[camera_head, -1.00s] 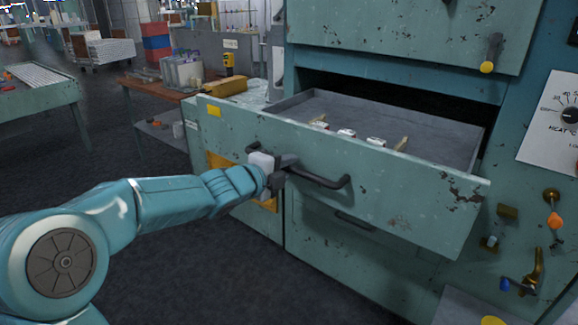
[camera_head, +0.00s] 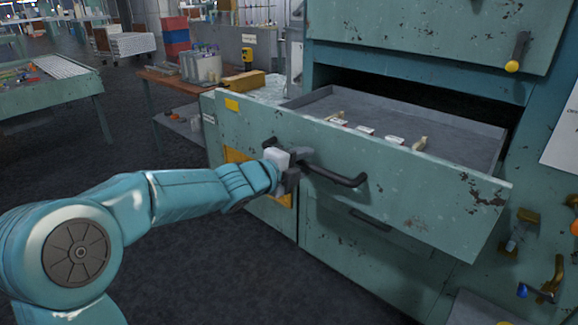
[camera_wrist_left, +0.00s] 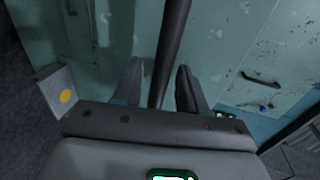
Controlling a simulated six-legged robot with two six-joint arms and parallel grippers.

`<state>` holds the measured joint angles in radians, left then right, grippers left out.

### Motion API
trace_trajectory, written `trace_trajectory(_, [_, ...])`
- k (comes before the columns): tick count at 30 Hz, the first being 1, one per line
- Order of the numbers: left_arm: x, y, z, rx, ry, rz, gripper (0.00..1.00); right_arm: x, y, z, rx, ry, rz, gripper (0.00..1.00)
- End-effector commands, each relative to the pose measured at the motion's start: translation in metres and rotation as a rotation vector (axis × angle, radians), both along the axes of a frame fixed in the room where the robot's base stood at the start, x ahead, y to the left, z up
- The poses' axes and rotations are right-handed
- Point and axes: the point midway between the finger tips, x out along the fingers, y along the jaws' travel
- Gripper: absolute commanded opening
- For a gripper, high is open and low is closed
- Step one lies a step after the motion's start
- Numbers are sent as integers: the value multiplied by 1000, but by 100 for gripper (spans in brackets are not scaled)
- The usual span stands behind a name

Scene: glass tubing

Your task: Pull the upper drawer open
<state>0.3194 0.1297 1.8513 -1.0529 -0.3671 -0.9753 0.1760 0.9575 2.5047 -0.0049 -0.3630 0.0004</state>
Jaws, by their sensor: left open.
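The upper drawer (camera_head: 400,175) is a worn green steel drawer, standing well out of the cabinet, its grey inside showing. Its dark bar handle (camera_head: 338,178) runs across the front. My left gripper (camera_head: 298,170) is at the handle's left part, its jaws open. In the left wrist view the handle bar (camera_wrist_left: 170,50) passes between the two open fingers of my left gripper (camera_wrist_left: 160,88), with a gap visible beside the right finger. My right gripper is not in view.
Small white items and wooden pieces (camera_head: 366,130) lie in the drawer. A lower drawer handle (camera_head: 370,220) is below. Valves and levers (camera_head: 540,285) stick out at the right. A bench (camera_head: 180,80) stands behind left; dark floor is free in front.

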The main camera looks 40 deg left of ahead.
Motion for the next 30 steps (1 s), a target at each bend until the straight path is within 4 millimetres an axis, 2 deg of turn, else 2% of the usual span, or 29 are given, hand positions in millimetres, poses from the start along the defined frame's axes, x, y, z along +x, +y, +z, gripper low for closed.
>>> trace_trajectory(5, [-31,4,8,3,-3,4,42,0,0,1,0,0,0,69])
trace_trajectory(12, [-95,9,22,3,-2,5,42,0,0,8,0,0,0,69])
trace_trajectory(18, [-136,12,29,2,-1,5,42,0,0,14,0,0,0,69])
trace_trajectory(24, [-154,13,32,1,-1,3,42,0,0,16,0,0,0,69])
trace_trajectory(30, [-156,12,32,0,-2,1,42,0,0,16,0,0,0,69])
